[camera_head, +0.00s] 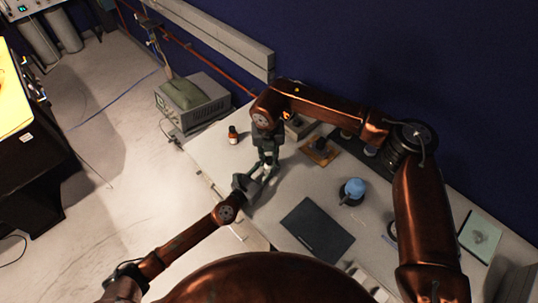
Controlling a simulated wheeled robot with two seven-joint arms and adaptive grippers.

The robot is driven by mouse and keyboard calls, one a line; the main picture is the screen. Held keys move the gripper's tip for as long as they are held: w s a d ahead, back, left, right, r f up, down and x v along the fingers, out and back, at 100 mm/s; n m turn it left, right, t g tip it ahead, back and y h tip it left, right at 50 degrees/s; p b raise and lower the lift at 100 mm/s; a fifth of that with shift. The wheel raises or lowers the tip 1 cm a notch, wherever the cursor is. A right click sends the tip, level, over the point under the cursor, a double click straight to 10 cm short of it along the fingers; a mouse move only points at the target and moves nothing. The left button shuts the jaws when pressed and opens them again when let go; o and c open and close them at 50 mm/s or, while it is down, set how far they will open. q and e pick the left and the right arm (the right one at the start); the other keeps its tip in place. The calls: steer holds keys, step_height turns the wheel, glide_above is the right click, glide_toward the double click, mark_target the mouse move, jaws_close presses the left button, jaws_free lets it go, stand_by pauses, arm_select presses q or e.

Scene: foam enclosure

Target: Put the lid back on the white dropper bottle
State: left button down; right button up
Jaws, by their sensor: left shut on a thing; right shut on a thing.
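The white dropper bottle (268,171) shows only as a small pale patch where my two grippers meet above the grey table. My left gripper (258,180) comes in from the lower left and is shut on the bottle. My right gripper (268,163) points down from above, close over the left fingers, and is shut on what appears to be the lid. The lid is hidden by the fingers. I cannot tell whether lid and bottle touch.
A brown bottle (233,136) with a white label stands left of the grippers on the table (208,148). A dark flat pad (317,229), a blue-topped container (353,189) and an orange-brown block (320,152) lie to the right. A grey box device (195,104) stands at the back left.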

steer(key=m, duration=0.5)
steer(key=shift+s+a, duration=0.1)
steer(key=shift+a, duration=0.05)
steer(key=m+h, duration=0.1)
steer(key=m, duration=0.4)
steer(key=shift+m+g, duration=0.3)
steer(key=m, duration=0.6)
steer(key=shift+g, duration=0.3)
steer(key=shift+o, duration=0.2)
steer(key=m, duration=0.5)
steer(key=o, duration=0.7)
steer(key=shift+d, duration=0.2)
steer(key=shift+c, duration=0.2)
steer(key=shift+g, duration=0.3)
